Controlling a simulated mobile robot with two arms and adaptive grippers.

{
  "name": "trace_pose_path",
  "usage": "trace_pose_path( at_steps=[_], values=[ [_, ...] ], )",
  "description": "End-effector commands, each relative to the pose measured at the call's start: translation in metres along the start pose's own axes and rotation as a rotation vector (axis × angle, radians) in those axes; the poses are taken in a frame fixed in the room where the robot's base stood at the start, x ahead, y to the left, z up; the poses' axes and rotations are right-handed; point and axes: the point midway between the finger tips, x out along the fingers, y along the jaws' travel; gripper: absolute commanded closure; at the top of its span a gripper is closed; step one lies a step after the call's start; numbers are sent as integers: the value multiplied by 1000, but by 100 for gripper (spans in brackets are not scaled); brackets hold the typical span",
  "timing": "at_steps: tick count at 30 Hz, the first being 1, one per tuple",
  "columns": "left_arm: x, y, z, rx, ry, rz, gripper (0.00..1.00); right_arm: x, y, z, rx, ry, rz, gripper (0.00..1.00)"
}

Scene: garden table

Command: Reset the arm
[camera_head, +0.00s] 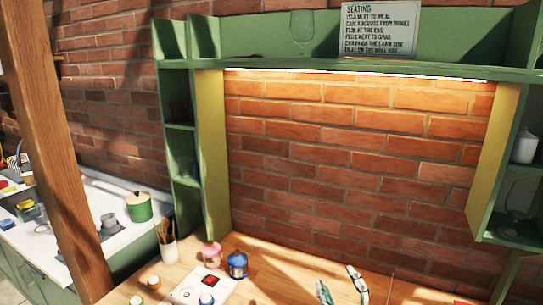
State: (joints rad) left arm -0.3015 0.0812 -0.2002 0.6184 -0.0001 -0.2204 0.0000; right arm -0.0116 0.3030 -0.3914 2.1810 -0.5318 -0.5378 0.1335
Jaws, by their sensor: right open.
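My right gripper (341,289) shows at the bottom edge of the head view, right of the middle. Only its two pale fingertips with teal and dark parts are visible. They stand apart with bare wooden tabletop between them, and nothing is held. The rest of the right arm is out of the picture. My left gripper and left arm are not in view.
On the wooden table (285,272) stand a blue lantern-like pot (237,265), a pink-lidded jar (211,254), a utensil cup (168,250) and a white board (195,288). A green shelf (181,140) frames the brick wall. A wooden post (57,140) rises at left.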

Motion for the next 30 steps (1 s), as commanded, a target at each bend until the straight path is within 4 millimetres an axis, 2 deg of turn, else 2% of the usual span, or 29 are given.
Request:
trace_pose_path(
  at_steps=[1, 3, 6, 9, 15, 22, 24, 30],
  values=[
    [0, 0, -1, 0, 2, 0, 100, -20, -6, 36, 76, -153, -14, 47],
    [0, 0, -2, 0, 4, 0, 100, -51, -16, 78, 161, -353, -41, 47],
    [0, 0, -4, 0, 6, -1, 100, -101, -35, 126, 257, -606, -98, 47],
    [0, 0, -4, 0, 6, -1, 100, -148, -52, 154, 325, -801, -159, 47],
    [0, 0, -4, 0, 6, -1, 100, -226, -78, 179, 411, -1074, -270, 47],
    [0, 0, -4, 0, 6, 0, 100, -304, -98, 184, 478, -1314, -394, 47],
    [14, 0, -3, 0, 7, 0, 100, -296, -117, 213, 472, -1312, -393, 47],
    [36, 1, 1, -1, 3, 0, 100, -292, -160, 276, 469, -1330, -402, 47]
  ],
)
